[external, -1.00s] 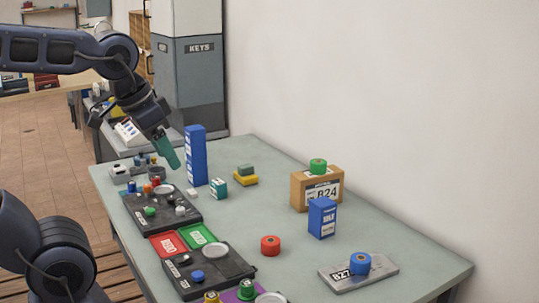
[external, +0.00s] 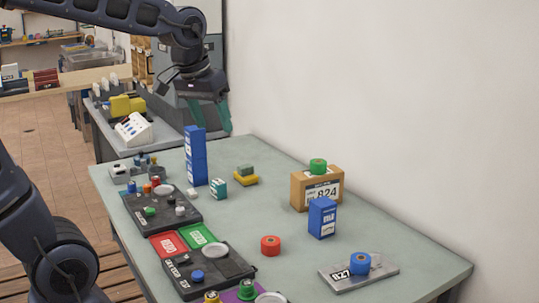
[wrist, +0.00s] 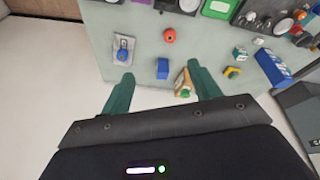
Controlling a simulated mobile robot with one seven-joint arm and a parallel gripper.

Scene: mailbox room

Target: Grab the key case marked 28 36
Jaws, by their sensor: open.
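I cannot read the mark 28 36 on anything in view, so I cannot tell which thing is the key case. My gripper (external: 212,114) hangs above the far end of the table, with its teal fingers pointing down and apart. In the wrist view my gripper (wrist: 162,86) is open and nothing shows held in it. A blue labelled box (external: 322,217) and a tan labelled box (external: 298,197) with a green spool on top stand on the table. A tall blue stack (external: 195,157) stands nearer the gripper, a small teal labelled box (external: 218,188) beside it.
Black trays (external: 150,219) with small round pieces lie along the table's left side, beside red and green trays (external: 205,233). A red spool (external: 270,245) and a grey plate (external: 340,282) bearing a blue spool lie nearer. A wall borders the right. The table's middle is mostly bare.

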